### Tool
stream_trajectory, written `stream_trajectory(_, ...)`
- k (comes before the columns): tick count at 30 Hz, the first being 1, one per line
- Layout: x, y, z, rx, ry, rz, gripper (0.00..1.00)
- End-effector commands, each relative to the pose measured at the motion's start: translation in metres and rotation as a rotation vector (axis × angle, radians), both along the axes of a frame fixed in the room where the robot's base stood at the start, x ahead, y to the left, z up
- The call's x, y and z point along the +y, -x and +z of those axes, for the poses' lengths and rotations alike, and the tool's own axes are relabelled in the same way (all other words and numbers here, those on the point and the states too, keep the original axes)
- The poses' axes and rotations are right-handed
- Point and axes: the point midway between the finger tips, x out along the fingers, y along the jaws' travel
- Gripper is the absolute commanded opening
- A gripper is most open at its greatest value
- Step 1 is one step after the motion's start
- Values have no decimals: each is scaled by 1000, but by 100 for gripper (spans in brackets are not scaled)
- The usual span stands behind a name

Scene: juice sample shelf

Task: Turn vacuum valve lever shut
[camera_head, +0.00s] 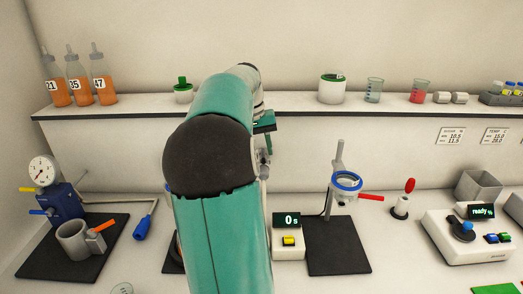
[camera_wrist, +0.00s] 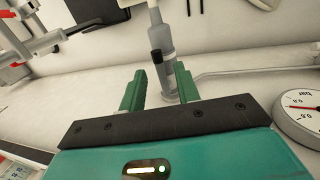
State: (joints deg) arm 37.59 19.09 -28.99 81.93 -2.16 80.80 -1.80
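My gripper (camera_wrist: 160,70) is open in the wrist view, its two green fingers apart with nothing held between them. Beyond the fingers stands a grey upright fitting (camera_wrist: 168,82) with a short dark handle-like part (camera_wrist: 156,62). I cannot tell whether this is the vacuum valve lever. A round gauge marked bar (camera_wrist: 303,116) is at the right edge of the wrist view, with a thin pale tube (camera_wrist: 235,71) running toward it. In the head view, my arm hides the area behind it and most of my gripper.
A blue device (camera_head: 62,203) with yellow and blue levers and a gauge (camera_head: 42,170) stands at left. A ring stand (camera_head: 338,160) with a red lever (camera_head: 371,197) stands right of my arm, near a timer (camera_head: 288,240). A shelf (camera_head: 270,104) with bottles and cups runs behind.

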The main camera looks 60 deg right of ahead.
Motion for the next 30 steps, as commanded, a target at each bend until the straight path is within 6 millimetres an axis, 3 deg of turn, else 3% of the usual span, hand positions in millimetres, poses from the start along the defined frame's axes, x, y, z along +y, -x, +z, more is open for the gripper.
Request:
stream_trajectory(11,-1,2,-9,0,0,0,32)
stream_trajectory(16,-1,2,-8,0,0,0,1)
stream_trajectory(30,-1,3,-8,-1,0,36,0)
